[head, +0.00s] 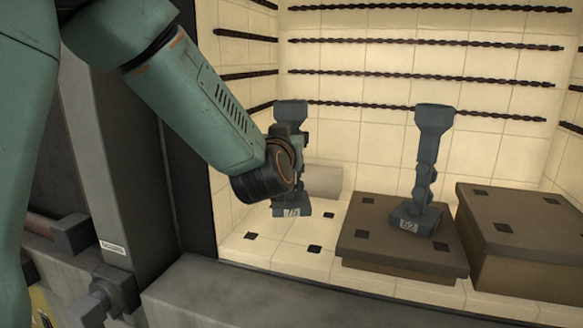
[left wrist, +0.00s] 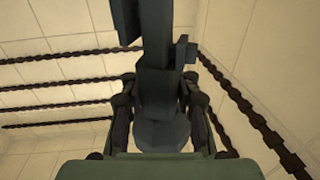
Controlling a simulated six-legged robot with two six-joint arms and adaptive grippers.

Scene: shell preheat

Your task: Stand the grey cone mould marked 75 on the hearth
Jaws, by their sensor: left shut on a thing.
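The grey mould (head: 291,208) in my left gripper stands upright, with a wide top, a narrow stem and a block-like base. Its base bears a small white tag that seems to read 75. My left gripper (head: 287,168) is shut on its middle. In the left wrist view the gripper (left wrist: 160,100) has dark fingers on both sides of the mould (left wrist: 158,85). The base is over the pale tiled floor (head: 290,255) of the heated chamber; I cannot tell whether it touches. My right gripper is not in view.
A similar grey mould (head: 425,170), its tag seeming to read 62, stands on a low brown slab (head: 375,250). A taller brown block (head: 520,245) is at right. A pale cylinder (head: 323,181) lies behind. Dark heating rods (head: 430,74) line the walls. A grey sill (head: 300,300) runs in front.

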